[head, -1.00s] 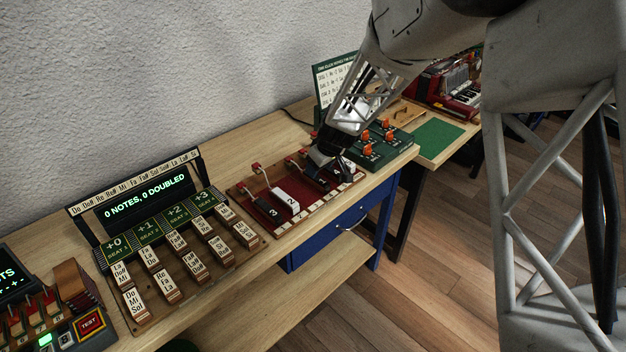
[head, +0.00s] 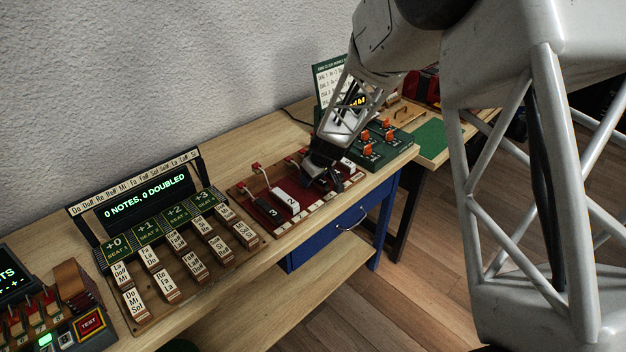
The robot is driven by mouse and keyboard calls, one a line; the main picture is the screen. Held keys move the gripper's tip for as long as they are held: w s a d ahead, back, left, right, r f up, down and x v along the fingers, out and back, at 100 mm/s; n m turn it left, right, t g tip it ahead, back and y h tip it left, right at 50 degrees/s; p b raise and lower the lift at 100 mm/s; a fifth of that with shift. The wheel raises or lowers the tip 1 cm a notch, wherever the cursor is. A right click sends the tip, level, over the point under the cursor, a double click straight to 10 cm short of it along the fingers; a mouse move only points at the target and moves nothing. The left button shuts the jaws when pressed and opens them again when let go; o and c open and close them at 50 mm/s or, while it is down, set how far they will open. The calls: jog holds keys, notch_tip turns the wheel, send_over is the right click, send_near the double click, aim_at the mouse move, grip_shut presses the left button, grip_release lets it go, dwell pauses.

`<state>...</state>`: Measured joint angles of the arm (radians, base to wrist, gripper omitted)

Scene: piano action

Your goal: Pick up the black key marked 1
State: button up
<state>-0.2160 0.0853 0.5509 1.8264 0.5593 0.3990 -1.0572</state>
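My gripper (head: 322,181) is low over the right half of the red-brown key tray (head: 239,193). Its dark fingers are small and partly merge with the dark surfaces around them, so I cannot tell whether they are open or shut. I cannot make out a black key marked 1; the gripper covers that part of the tray. To the left of the gripper lie a white key marked 2 (head: 286,199) and a black key marked 3 (head: 268,211). A white piece (head: 347,164) shows just right of the gripper.
A wooden rack of labelled blocks (head: 195,265) with a display reading "0 NOTES, 0 DOUBLED" (head: 146,195) stands to the left. A green box with orange knobs (head: 398,139) is close on the right. A blue drawer (head: 335,232) is under the tabletop.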

dwell(0.3)
jog(key=c, duration=1)
jog(key=shift+c, duration=0.2)
jog(key=shift+r, duration=0.1)
jog(key=shift+r, duration=0.85)
jog(key=shift+s+r, duration=0.2)
jog(key=shift+r, duration=0.7)
jog(key=s+d+r, duration=0.1)
jog(key=s+d, duration=0.3)
jog(key=s, duration=1.1)
jog(key=shift+r, duration=0.15)
